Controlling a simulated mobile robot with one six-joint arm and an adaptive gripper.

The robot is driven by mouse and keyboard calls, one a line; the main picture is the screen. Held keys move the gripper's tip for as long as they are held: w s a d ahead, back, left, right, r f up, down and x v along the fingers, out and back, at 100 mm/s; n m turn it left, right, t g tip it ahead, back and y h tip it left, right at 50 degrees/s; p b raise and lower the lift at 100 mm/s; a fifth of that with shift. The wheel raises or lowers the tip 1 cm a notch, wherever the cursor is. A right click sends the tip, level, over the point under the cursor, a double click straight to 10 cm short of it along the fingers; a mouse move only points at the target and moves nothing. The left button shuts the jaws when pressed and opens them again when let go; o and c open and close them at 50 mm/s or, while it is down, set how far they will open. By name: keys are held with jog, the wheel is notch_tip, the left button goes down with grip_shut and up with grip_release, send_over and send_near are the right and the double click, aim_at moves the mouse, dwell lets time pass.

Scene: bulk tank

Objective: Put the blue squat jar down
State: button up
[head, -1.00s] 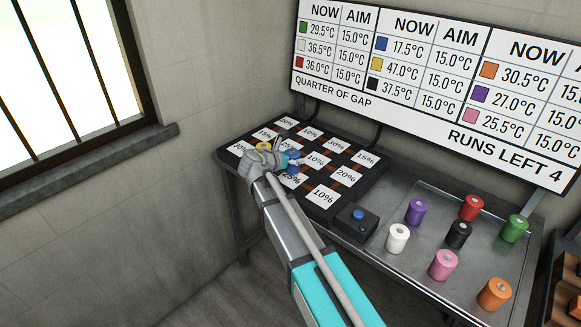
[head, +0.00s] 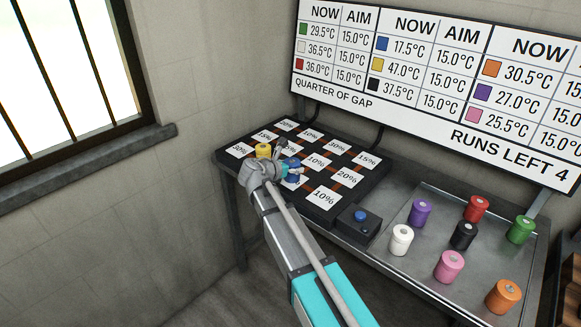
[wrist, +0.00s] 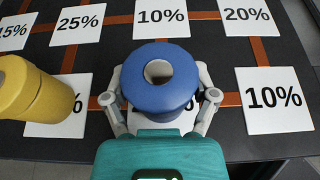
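The blue squat jar (wrist: 160,82) is upright between the two fingers of my gripper (wrist: 160,95), which rest against its sides in the wrist view. In the head view the blue jar (head: 292,163) is partly hidden by my gripper (head: 288,168). It is over a white card on the dark board (head: 352,199). The jar covers most of that card's figure. I cannot tell whether its base touches the card.
A yellow jar (head: 263,151) stands on the board left of my gripper, close by. A box with a blue button (head: 360,216) sits at the board's right corner. A metal tray (head: 433,285) holds several coloured jars. The wall sign (head: 420,75) shows temperatures.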

jog(key=shift+o, duration=1.3)
jog(key=shift+r, duration=0.15)
jog(key=shift+s+r, duration=0.1)
jog(key=shift+r, duration=0.05)
jog(key=p+v, duration=0.5)
jog(key=v, duration=0.6)
jog(key=shift+s+a, duration=0.25)
jog(key=shift+s, duration=0.05)
jog(key=shift+r, duration=0.15)
